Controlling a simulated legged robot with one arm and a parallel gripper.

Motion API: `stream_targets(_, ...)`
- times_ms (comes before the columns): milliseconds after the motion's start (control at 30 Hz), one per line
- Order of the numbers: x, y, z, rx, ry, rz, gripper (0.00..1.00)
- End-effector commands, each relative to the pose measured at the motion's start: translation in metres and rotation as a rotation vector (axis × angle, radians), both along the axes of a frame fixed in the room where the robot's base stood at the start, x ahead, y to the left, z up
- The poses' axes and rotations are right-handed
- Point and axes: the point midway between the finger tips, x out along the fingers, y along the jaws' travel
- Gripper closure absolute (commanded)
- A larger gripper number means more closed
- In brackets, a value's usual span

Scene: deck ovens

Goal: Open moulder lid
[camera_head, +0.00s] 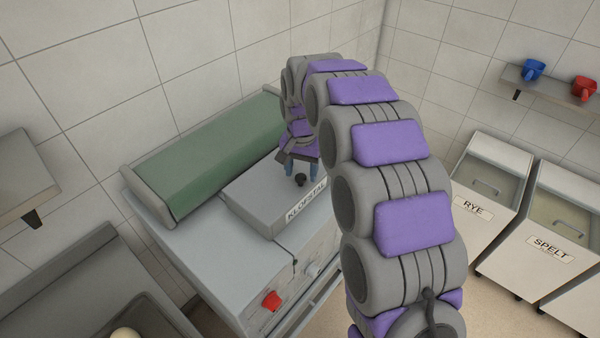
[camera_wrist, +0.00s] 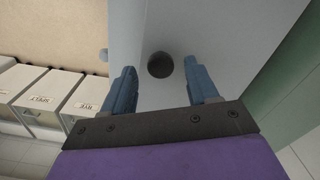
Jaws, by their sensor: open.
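The moulder (camera_head: 190,262) is a light grey machine with a green belt (camera_head: 210,150) along its back. Its flat grey lid (camera_head: 255,198), with a label reading KLOFSTAL, lies down on top. A round black knob (camera_head: 300,179) stands on the lid near its right end. In the wrist view the knob (camera_wrist: 160,65) shows just beyond and between the fingertips. My gripper (camera_head: 302,168) is open above the lid at the knob, its two blue fingers (camera_wrist: 163,82) apart. I cannot tell whether either finger touches the knob.
A red knob (camera_head: 271,300) sits on the moulder's front. Bins labelled RYE (camera_head: 488,185) and SPELT (camera_head: 565,225) stand at the right. A shelf (camera_head: 560,88) above holds a blue cup (camera_head: 533,69) and a red cup (camera_head: 583,88). A grey basin (camera_head: 110,285) is at lower left.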

Motion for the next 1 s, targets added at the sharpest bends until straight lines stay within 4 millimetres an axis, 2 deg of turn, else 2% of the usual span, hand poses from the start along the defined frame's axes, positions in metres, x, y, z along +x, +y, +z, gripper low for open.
stream_targets(167, -0.0001, 0.0027, -0.012, -0.002, 0.0, 0.001, 0.41)
stream_targets(467, -0.0001, 0.0036, -0.0128, -0.002, -0.001, 0.001, 0.42)
stream_targets(1000, 0.0007, 0.0027, -0.0122, -0.001, -0.002, 0.0, 0.94)
